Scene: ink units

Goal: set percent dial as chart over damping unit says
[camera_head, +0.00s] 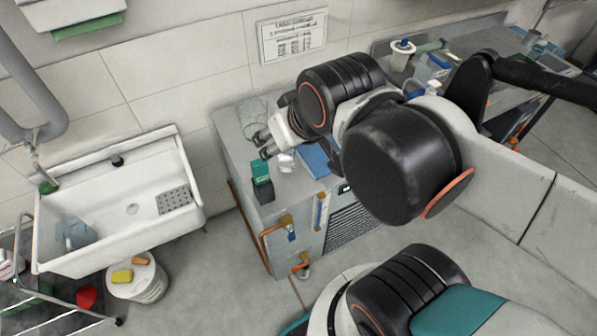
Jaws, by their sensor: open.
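A white chart (293,37) with small printed rows hangs on the tiled wall above a grey metal unit (292,188). Its print is too small to read. The unit has a dark vent grille (350,226), copper pipes and small valves on its front. No percent dial can be made out; my arm covers the unit's right part. My gripper (265,145) is open over the unit's top, with its fingertips pointing left, behind a green and dark box (262,182). Nothing shows between the fingers.
A clear glass vessel (253,116) and a small clear cup (286,161) stand near my gripper. A blue flat item (314,158) lies beside them. A white sink (120,209) and a bucket (137,280) are left. A cluttered bench (466,40) is behind my arm.

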